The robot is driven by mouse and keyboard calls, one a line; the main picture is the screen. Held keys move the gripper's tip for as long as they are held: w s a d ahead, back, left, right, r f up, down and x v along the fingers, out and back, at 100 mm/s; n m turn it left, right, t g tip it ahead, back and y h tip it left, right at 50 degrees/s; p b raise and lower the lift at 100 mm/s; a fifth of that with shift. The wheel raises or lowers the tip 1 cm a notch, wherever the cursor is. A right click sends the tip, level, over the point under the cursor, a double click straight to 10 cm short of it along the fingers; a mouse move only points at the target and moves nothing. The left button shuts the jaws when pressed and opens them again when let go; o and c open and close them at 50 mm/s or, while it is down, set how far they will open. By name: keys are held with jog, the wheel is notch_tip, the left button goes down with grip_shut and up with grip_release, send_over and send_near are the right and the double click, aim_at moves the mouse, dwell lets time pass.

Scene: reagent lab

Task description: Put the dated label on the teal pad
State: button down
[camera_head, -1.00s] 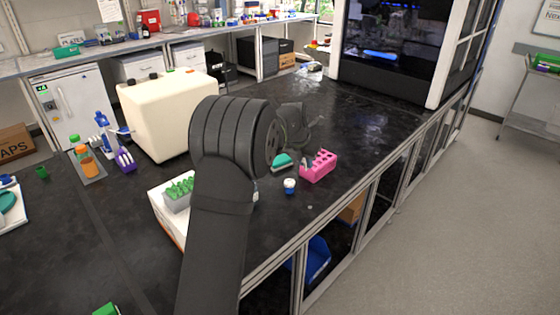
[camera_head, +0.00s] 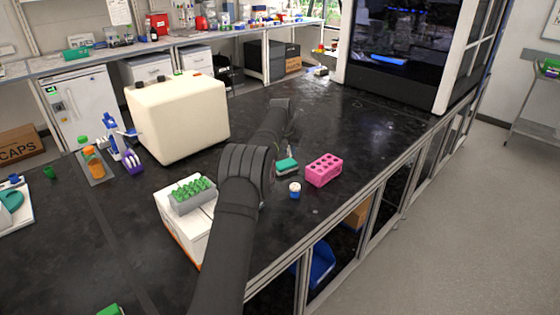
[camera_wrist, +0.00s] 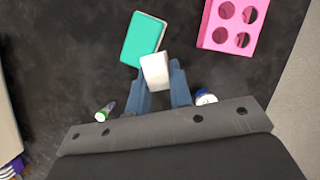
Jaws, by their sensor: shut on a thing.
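The teal pad (camera_head: 287,164) lies on the black bench beside the pink rack, and it shows at the top of the wrist view (camera_wrist: 143,38). My gripper (camera_wrist: 160,72) is shut on a small white piece (camera_wrist: 155,72), which I take to be the label; no date is readable on it. In the wrist view the piece overlaps the pad's near right corner. I cannot tell whether it touches the pad or is above it. In the head view my arm hides most of the gripper.
The pink rack (camera_head: 323,170) stands right of the pad, also in the wrist view (camera_wrist: 228,26). A small white-and-blue vial (camera_head: 295,189) stands nearer the bench edge. A green-capped tube (camera_wrist: 104,112) lies left of my gripper. A white box (camera_head: 180,228) bears a green-topped rack (camera_head: 192,194).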

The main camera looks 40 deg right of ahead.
jog(key=w+f, duration=0.2)
jog(key=w, duration=0.1)
jog(key=w+f, duration=0.1)
jog(key=shift+w+a, duration=0.35)
jog(key=shift+f, duration=1.95)
jog(key=shift+f, duration=0.1)
jog(key=c, duration=1.3)
grip_release()
jog(key=v, duration=1.2)
